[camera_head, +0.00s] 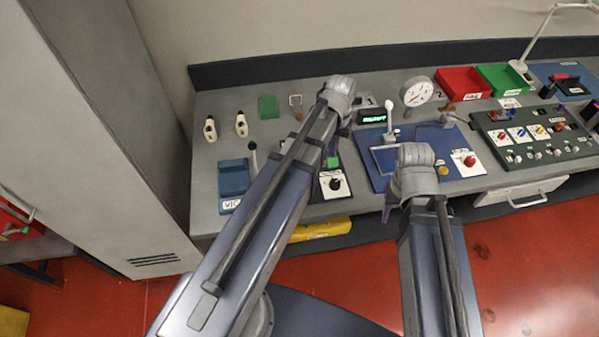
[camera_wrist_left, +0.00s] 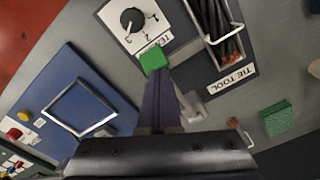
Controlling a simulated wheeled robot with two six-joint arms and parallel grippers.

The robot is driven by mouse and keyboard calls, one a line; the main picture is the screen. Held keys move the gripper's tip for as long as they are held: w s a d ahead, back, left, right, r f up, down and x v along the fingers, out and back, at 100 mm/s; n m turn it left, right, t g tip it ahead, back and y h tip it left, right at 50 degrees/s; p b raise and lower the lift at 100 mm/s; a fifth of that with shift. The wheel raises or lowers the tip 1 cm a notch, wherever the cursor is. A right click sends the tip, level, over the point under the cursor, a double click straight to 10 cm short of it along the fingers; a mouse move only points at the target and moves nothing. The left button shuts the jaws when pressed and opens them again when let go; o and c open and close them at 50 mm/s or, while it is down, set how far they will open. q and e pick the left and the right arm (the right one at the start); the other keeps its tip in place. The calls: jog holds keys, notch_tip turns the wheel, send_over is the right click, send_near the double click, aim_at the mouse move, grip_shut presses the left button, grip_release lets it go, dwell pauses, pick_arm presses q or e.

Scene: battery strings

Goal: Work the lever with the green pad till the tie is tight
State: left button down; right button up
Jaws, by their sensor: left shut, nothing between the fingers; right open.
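The green pad (camera_wrist_left: 153,59) is a small bright green block beside the dial panel, at the tip of my left gripper (camera_wrist_left: 158,78) in the left wrist view. The gripper is shut and empty; whether it touches the pad I cannot tell. The pad also shows in the head view (camera_head: 332,162), just right of my left arm. A bundle of dark cables (camera_wrist_left: 214,28) lies in a metal holder beside the TIE TOOL label (camera_wrist_left: 231,82). My right gripper (camera_head: 389,207) is open at the bench's front edge, partly hidden.
A black numbered dial (camera_wrist_left: 131,20) sits close to the pad. A blue board with a metal frame (camera_wrist_left: 82,108) lies to the left in the wrist view. A green block (camera_wrist_left: 276,119) lies to the right. In the head view, a gauge (camera_head: 416,92) and control panel (camera_head: 533,133) stand right.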

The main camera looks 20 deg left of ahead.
pick_arm(q)
jog(key=shift+w+a+f, duration=0.1)
jog(key=shift+w, duration=0.1)
jog(key=shift+s+r+p, duration=0.25)
jog(key=shift+r+p, duration=0.3)
jog(key=shift+r, duration=0.15)
notch_tip(320, 180, up, 9)
jog(key=p, duration=0.9)
jog(key=shift+w+r, duration=0.15)
jog(key=shift+w, duration=0.2)
jog(key=shift+a, duration=0.1)
